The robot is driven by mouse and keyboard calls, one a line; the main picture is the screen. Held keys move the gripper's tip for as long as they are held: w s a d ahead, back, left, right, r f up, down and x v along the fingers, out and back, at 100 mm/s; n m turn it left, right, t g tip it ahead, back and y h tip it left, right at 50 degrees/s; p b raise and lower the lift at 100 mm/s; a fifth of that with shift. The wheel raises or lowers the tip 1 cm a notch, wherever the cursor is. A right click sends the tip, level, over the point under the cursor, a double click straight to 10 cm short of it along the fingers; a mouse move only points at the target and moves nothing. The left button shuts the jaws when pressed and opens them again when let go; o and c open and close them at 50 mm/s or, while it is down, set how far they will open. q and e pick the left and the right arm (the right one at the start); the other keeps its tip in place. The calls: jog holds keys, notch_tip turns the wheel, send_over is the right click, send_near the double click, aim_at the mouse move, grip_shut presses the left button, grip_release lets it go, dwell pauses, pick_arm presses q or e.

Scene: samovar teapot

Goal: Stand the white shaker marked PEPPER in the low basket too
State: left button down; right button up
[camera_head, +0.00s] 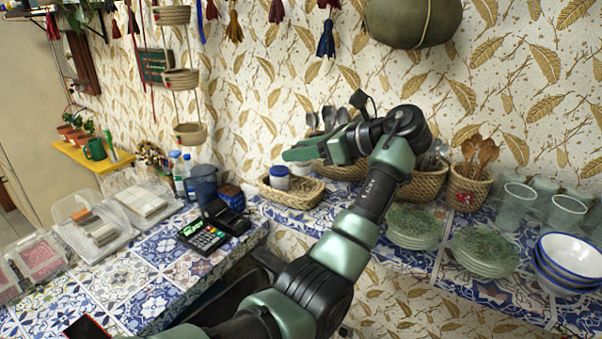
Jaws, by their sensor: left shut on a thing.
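The low basket (296,200) is a shallow wicker tray on the tiled counter by the wall. A white shaker with a blue top (279,180) stands in its left part. My left gripper (300,153) is above the basket, reaching left from my arm, and is shut on a white shaker (301,169). Only a small white part of that shaker shows below the green fingers, over the basket. Its marking cannot be read, and I cannot tell whether its base touches the basket. My right gripper is not in view.
Baskets of spoons (468,188) stand to the right, with stacked green plates (413,226), glasses (515,205) and bowls (570,262). Left of the basket are a dark blue mug (203,185), bottles and a card terminal (203,236). A round pot (412,22) hangs above my arm.

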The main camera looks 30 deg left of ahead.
pick_arm(q)
jog(key=shift+f+p, duration=0.5)
jog(key=shift+f, duration=2.8)
jog(key=c, duration=0.8)
grip_release()
jog(key=shift+f, duration=0.1)
jog(key=shift+d, duration=0.15)
jog(key=b+v, duration=0.2)
jog(key=v, duration=0.5)
jog(key=shift+d, duration=0.15)
